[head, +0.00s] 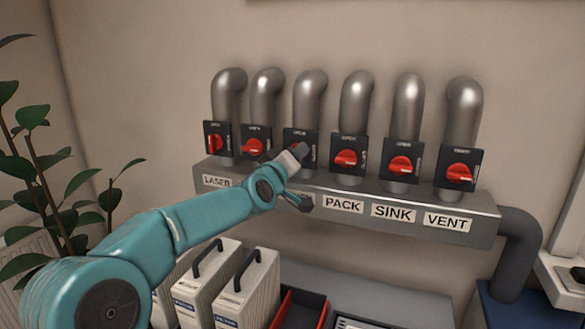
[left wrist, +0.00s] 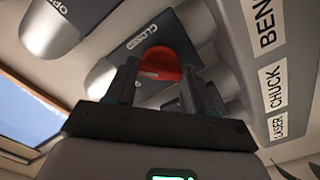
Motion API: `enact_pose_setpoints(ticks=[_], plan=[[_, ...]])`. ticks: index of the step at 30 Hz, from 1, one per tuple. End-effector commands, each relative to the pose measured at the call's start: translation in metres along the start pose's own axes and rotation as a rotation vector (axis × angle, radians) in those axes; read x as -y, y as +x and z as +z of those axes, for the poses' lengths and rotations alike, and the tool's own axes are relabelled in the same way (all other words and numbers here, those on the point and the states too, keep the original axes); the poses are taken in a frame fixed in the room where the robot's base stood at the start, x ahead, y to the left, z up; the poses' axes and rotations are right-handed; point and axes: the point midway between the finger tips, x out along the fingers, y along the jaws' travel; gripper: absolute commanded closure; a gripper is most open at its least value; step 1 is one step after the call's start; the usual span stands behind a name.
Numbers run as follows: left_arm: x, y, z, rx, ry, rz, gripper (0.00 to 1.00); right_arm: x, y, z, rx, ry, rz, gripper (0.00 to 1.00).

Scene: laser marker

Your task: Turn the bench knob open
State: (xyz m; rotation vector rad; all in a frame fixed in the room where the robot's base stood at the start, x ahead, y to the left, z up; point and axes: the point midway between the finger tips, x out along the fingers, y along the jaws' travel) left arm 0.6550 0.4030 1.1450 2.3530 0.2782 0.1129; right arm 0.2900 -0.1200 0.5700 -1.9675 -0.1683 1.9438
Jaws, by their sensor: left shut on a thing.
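The bench knob (left wrist: 160,64) is red and sits on a dark plate marked CLOSED (left wrist: 143,40) in the left wrist view. My left gripper (left wrist: 160,88) has one finger on each side of it and is shut on it. In the head view my left gripper (head: 302,154) is at the third valve from the left and hides most of that knob. The bench label there is mostly behind my arm; part of it, BEN (left wrist: 266,25), shows in the left wrist view. The knob's exact angle is hard to tell. My right gripper is not in view.
Other red knobs flank it: laser (head: 215,143), chuck (head: 252,148), pack (head: 346,159), sink (head: 400,165) and vent (head: 459,173). They stand along a grey manifold (head: 470,205). Filter boxes (head: 250,290) and a red tray (head: 299,310) are below; a plant (head: 35,170) is left.

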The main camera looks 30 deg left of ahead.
Motion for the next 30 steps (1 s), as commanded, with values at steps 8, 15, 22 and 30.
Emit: enact_pose_setpoints(ticks=[8, 15, 22, 30], plan=[[0.0, 0.0, 0.0, -0.004, -0.261, 0.003, 0.77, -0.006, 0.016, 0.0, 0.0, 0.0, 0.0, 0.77], [0.0, 0.0, -0.001, -0.004, -0.479, 0.003, 0.77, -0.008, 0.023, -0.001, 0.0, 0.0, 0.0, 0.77], [0.0, 0.0, -0.002, -0.005, -0.646, 0.003, 0.77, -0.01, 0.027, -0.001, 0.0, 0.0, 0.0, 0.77], [0.0, 0.0, -0.002, -0.004, -0.766, 0.002, 0.77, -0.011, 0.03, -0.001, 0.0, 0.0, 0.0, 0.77]])
